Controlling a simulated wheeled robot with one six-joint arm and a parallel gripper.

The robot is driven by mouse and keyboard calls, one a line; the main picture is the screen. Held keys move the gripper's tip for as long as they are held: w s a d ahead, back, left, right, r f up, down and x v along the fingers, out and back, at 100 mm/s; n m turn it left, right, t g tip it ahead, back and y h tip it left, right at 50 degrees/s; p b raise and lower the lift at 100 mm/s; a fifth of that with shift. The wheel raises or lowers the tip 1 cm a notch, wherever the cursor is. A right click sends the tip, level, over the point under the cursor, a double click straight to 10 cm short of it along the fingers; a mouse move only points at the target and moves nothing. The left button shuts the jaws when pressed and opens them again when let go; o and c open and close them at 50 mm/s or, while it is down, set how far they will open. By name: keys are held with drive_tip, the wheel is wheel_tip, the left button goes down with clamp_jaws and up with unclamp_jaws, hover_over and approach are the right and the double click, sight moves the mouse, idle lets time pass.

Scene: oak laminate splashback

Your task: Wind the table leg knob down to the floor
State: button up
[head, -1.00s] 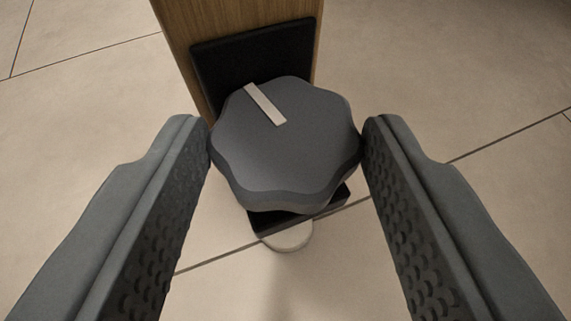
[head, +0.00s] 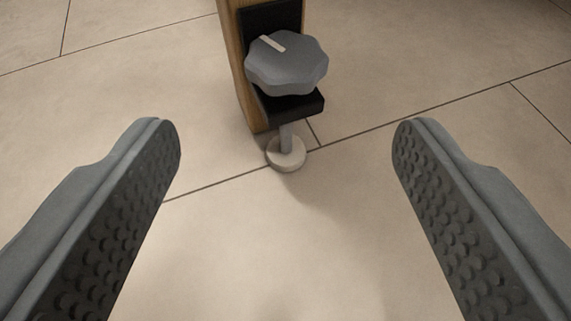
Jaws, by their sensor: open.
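The grey lobed knob (head: 287,68) sits on a black bracket (head: 292,106) fixed to the wooden table leg (head: 237,70). A pale line on the knob's top points to the upper left. Below the bracket a thin metal stem (head: 287,136) runs down to a round pale foot (head: 286,154) close to the tiled floor; I cannot tell whether the foot touches it. My gripper (head: 286,145) is open and empty, its jaws wide apart. The knob lies beyond the fingertips, higher in the picture, and nothing touches it.
The tiled floor (head: 285,250) with dark joints surrounds the leg. It is clear between my jaws and to both sides. A soft shadow falls by the foot.

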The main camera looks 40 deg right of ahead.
drive_tip(key=v, duration=0.8)
drive_tip(key=shift+s, duration=0.1)
drive_tip(key=n+t+y, duration=0.1)
drive_tip(key=n+y, duration=0.1)
approach(288, 60)
drive_tip(key=x, duration=0.8)
idle(0.3)
drive_tip(key=shift+t, duration=0.3)
drive_tip(key=c, duration=1)
